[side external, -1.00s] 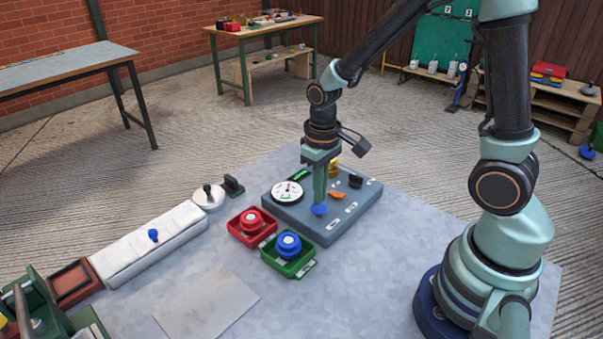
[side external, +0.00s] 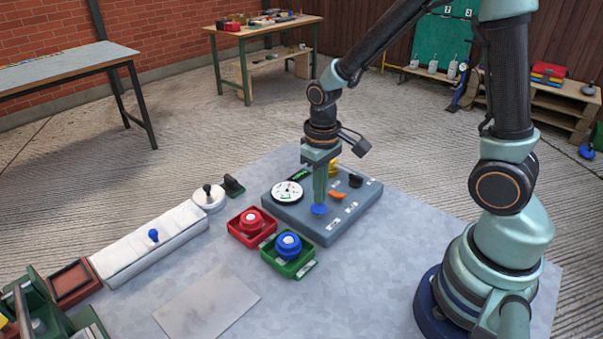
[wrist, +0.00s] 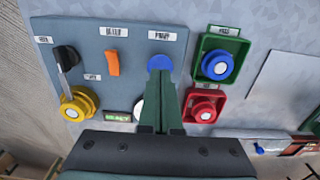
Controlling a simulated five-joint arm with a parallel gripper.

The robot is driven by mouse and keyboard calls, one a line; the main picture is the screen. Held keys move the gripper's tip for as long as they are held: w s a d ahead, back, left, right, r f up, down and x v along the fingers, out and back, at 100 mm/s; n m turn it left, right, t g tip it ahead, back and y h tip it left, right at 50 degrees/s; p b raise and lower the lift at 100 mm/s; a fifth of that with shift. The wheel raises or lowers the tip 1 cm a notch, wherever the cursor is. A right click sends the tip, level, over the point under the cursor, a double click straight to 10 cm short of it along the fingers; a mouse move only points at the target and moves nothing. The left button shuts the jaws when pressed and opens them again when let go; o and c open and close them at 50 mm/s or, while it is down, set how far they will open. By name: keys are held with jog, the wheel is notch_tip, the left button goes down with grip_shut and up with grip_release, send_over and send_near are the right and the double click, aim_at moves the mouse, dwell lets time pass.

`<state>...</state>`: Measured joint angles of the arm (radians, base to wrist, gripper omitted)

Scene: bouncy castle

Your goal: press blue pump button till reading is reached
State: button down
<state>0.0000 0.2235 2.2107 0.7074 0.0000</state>
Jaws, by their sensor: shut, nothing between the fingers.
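The grey-blue control panel (side external: 348,219) lies on the table with a white round gauge (side external: 287,192) at its left end. Its blue pump button (side external: 319,210) is at the front. My gripper (side external: 320,204) points straight down, shut and empty, with its fingertips at the button and seemingly touching it. In the wrist view the blue button (wrist: 160,63) shows just beyond the fingertips, under a label. A green-lit display (wrist: 117,116) is small and its reading is not legible. The gauge is mostly hidden behind the fingers there.
The panel also has an orange switch (side external: 337,195), a black knob (side external: 355,181) and a yellow knob (wrist: 75,105). A red tray (side external: 244,239) and a green tray (side external: 301,269) with a blue-topped button stand close in front. A white padded block (side external: 130,255) lies left.

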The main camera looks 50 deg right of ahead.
jog(key=shift+f, duration=0.35)
jog(key=shift+f, duration=0.35)
jog(key=shift+f, duration=0.75)
jog(key=shift+r, duration=2.95)
jog(key=shift+f, duration=1.55)
jog(key=shift+f, duration=0.1)
dwell(0.9)
